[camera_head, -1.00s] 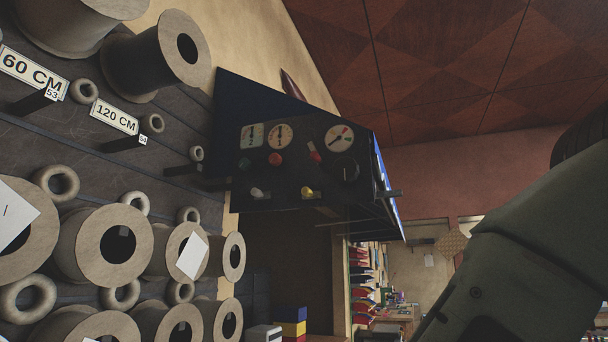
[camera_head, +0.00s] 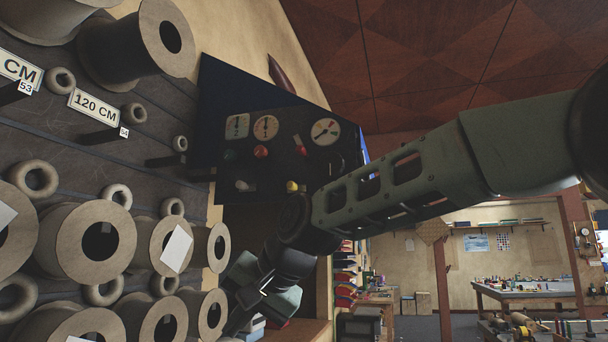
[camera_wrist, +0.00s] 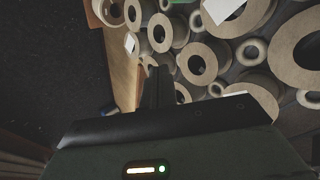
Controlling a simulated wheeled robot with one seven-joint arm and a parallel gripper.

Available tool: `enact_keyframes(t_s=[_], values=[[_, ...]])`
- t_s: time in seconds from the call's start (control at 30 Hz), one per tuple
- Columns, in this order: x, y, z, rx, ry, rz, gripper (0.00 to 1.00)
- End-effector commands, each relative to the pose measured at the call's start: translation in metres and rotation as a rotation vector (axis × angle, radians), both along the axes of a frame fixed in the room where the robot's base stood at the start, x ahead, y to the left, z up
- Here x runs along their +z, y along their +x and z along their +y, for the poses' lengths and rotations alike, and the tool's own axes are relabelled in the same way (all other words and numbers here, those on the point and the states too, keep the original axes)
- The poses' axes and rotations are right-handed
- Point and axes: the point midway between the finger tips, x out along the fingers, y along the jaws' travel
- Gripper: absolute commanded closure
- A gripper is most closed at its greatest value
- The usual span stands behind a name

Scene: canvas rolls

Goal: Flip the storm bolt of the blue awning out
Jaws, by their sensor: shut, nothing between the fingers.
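A dark blue awning-like hood (camera_head: 228,88) juts from the wall in the head view. I cannot tell which part, if any, is the storm bolt. My gripper (camera_head: 238,318) is below the panel, apart from it, near the rolls; its tips are hard to make out there. In the wrist view my gripper (camera_wrist: 158,82) is shut and empty, its narrow dark fingers pointing toward the shelf side.
Several cardboard rolls (camera_head: 95,243) and smaller rings (camera_head: 117,196) fill the dark rack at left, close to my gripper. Bracket arms with number tags (camera_head: 25,87) stick out from it. A workbench (camera_head: 525,291) stands far back at right. The room beyond my arm looks open.

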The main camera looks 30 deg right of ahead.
Motion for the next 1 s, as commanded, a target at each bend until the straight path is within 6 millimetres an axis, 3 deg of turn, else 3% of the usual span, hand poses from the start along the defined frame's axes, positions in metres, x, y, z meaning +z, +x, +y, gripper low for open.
enact_keyframes(t_s=[0.03, 0.1, 0.2, 0.3, 0.4, 0.57, 1.0], values=[[0.055, 0.017, -0.036, -0.131, 0.073, -0.082, 1.0], [0.118, 0.029, -0.082, -0.289, 0.176, -0.184, 1.0], [0.198, 0.027, -0.139, -0.463, 0.299, -0.322, 1.0], [0.258, 0.014, -0.181, -0.58, 0.394, -0.434, 1.0], [0.296, 0.0, -0.206, -0.65, 0.453, -0.511, 1.0], [0.319, -0.01, -0.22, -0.69, 0.493, -0.56, 1.0], [0.318, -0.002, -0.221, -0.689, 0.493, -0.558, 1.0]])
